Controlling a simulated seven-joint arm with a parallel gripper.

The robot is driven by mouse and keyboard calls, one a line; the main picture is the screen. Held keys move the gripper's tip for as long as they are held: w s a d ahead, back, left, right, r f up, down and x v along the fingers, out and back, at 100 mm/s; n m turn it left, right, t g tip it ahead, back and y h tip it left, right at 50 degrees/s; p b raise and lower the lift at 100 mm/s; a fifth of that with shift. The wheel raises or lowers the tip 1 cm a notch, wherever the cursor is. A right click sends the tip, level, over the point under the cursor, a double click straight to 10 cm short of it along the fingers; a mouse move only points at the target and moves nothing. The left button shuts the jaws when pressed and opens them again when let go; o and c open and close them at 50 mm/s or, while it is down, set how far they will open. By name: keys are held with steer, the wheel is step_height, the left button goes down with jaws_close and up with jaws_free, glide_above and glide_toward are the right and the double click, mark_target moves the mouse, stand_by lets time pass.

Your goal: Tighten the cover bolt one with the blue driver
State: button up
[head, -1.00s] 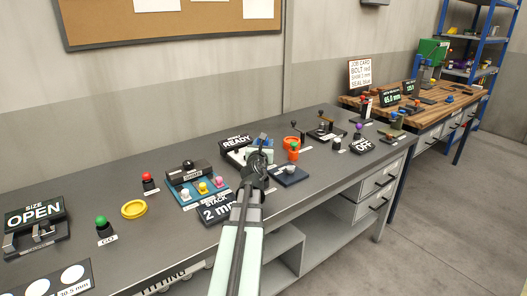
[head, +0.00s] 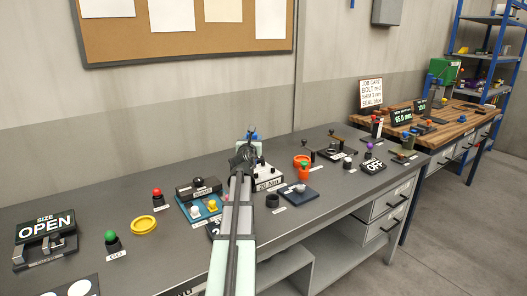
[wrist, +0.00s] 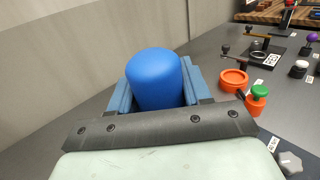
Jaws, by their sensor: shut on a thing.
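My gripper (head: 248,150) is raised above the middle of the grey bench. In the wrist view, its blue-padded jaws (wrist: 158,92) are shut on a smooth, round-topped blue handle (wrist: 155,75), which I take to be the blue driver. A bit of blue also shows at the gripper tip in the head view (head: 253,137). The driver's lower end is hidden behind my gripper in both views. I cannot make out cover bolt one; a white device (head: 268,173) with dark knobs stands behind my gripper, partly hidden.
A dark round holder (head: 272,200) and a dark blue pad (head: 299,192) with a grey knob sit right of my arm. Orange cup (head: 302,161), green-topped orange piece (head: 304,171) and crank fixture (head: 335,149) stand behind. The blue tray (head: 190,212) and yellow ring (head: 144,226) are left.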

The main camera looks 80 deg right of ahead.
steer(key=d+f+g, duration=0.1)
steer(key=d+f, duration=0.2)
steer(key=f, duration=0.1)
steer(key=shift+s+d+f+m, duration=0.35)
steer(key=shift+d+f+m, duration=0.05)
stand_by(0.7)
steer(key=shift+f, duration=1.25)
stand_by(3.6)
steer(key=shift+r, duration=2.5)
